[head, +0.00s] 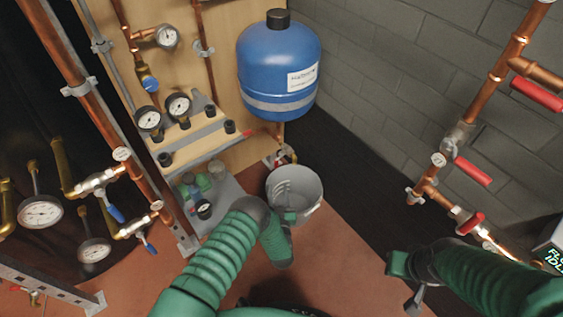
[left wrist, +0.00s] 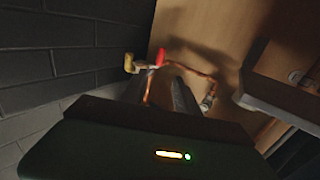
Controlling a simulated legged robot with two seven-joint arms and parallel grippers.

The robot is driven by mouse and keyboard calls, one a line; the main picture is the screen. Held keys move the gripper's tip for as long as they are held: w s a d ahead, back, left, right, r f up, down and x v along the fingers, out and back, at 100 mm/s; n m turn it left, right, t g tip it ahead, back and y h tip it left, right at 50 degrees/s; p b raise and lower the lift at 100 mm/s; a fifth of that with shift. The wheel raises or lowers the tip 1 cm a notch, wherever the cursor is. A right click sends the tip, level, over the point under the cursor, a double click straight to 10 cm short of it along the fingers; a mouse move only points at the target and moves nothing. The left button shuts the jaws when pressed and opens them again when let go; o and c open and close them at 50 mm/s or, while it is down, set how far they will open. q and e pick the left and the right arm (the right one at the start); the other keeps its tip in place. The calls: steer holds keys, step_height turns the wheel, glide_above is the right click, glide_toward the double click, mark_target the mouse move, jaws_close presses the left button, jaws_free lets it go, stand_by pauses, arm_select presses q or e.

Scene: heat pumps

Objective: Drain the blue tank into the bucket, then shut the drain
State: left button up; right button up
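The blue tank (head: 280,70) with a white label hangs on the wooden panel. A copper pipe runs down from it to a small drain valve (head: 281,157). The grey bucket (head: 310,205) stands on the floor just below and in front of that valve; its inside is partly hidden. My left gripper (head: 288,216) overlaps the bucket's near left rim in the head view. In the left wrist view its two dark fingers (left wrist: 160,88) are apart and empty, with the valve's red handle (left wrist: 158,57) and brass outlet (left wrist: 130,63) beyond the tips. My right gripper (head: 415,299) is low at right, its fingers unclear.
Gauges and black knobs (head: 165,159) sit on the panel left of the tank. Copper pipes with red levers (head: 472,171) line the right wall. More pipes and gauges (head: 40,212) stand at left. The reddish floor (head: 345,255) between my arms is clear.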

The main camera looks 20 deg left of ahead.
arm_select(q)
steer(key=b+x, duration=0.8)
steer(key=x, duration=0.8)
steer(key=shift+w+r, duration=0.2)
steer(key=shift+a, duration=0.1)
jaws_close()
